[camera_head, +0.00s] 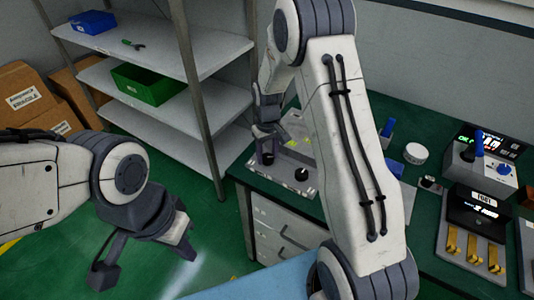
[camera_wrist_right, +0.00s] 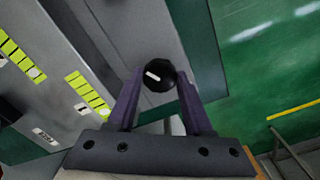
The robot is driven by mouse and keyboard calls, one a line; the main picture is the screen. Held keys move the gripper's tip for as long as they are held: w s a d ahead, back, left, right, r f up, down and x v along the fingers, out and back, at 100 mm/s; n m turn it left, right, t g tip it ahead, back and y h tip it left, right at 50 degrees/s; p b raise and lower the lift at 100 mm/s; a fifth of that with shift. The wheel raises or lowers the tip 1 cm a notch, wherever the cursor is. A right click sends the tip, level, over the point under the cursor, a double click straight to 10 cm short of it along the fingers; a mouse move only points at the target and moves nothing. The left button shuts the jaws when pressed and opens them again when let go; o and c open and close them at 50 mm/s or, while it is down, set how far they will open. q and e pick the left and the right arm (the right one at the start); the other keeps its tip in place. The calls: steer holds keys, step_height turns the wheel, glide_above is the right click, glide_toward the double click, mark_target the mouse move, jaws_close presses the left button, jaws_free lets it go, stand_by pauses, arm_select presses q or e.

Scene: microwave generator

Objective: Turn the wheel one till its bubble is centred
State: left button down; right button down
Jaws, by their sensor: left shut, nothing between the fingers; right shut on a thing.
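My right gripper (camera_head: 266,146) is shut on a black round wheel (camera_wrist_right: 158,75) with a white mark, on a grey panel (camera_wrist_right: 60,118). In the head view this wheel (camera_head: 267,159) is at the panel's left side. A second black wheel (camera_head: 302,174) stands to its right. Two yellow-green bubble vials, one upper (camera_wrist_right: 18,53) and one lower (camera_wrist_right: 87,94), show left of the gripper in the wrist view. A pale spot sits near the lower end of each. The wheel's label is not readable. My left gripper (camera_head: 190,256) is shut and empty, over the floor.
The green table (camera_head: 440,125) also holds a box with a blue lever (camera_head: 479,145), a fuse unit (camera_head: 474,225) and a white round tin (camera_head: 416,153). A grey shelf (camera_head: 145,45) with a green bin (camera_head: 148,84) stands at the back left. Cardboard boxes (camera_head: 30,95) are far left.

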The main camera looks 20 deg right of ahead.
mark_target(267, 158)
steer(key=m, duration=0.7)
steer(key=shift+s+p, duration=0.15)
steer(key=shift+p, duration=0.2)
steer(key=m, duration=0.6)
steer(key=shift+m, duration=0.4)
steer(key=shift+c, duration=1.5)
jaws_free()
step_height(267, 158, up, 10)
steer(key=shift+r+b, duration=0.25)
steer(key=shift+b, duration=0.2)
